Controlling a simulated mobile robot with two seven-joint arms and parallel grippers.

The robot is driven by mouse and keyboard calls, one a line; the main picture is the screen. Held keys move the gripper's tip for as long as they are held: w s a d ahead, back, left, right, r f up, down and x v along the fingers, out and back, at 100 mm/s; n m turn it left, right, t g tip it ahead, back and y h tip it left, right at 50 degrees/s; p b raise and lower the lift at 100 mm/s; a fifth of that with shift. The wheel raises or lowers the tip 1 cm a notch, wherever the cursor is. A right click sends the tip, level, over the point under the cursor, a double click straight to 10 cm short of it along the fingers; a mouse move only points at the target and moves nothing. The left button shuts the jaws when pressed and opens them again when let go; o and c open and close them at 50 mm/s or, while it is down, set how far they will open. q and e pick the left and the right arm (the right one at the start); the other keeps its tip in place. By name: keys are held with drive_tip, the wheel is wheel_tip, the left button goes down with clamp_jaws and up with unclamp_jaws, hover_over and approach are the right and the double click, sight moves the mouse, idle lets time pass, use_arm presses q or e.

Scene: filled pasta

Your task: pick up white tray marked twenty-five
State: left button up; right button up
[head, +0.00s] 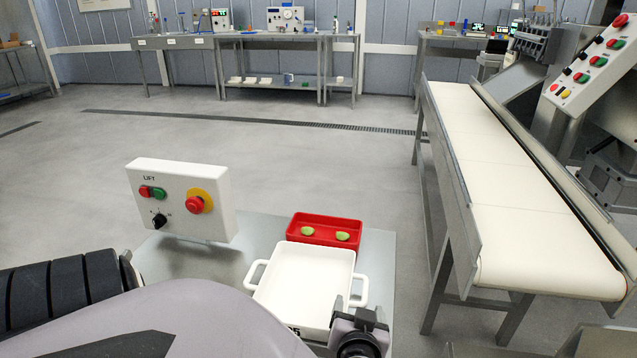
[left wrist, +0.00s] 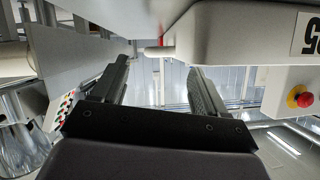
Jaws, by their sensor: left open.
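The white tray (head: 302,270) stands on a grey metal top, with a handle on its left and another on its right. Black digits on its near side are mostly hidden by my left arm; a 5 shows on the tray (left wrist: 240,30) in the left wrist view. My left gripper (head: 358,308) is open at the tray's near right corner, close to the right handle (head: 361,291). In the left wrist view, a white handle end (left wrist: 155,52) appears between the fingers of the open gripper (left wrist: 160,78); contact cannot be told. My right gripper is out of view.
A red tray (head: 325,219) with two green pasta pieces sits just behind the white tray. A lift control box (head: 181,200) stands to the left on the metal top (head: 377,260). A conveyor (head: 510,190) runs along the right. Open floor lies beyond.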

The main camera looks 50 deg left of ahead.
use_arm(q)
drive_tip(key=x, duration=0.5)
drive_tip(key=shift+w+a+r+b, duration=0.1)
drive_tip(key=shift+w+a+b, duration=0.2)
drive_tip(key=shift+b, duration=0.1)
drive_tip(key=shift+w+a, duration=0.3)
drive_tip(key=c, duration=1.2)
drive_tip(key=shift+o, duration=0.2)
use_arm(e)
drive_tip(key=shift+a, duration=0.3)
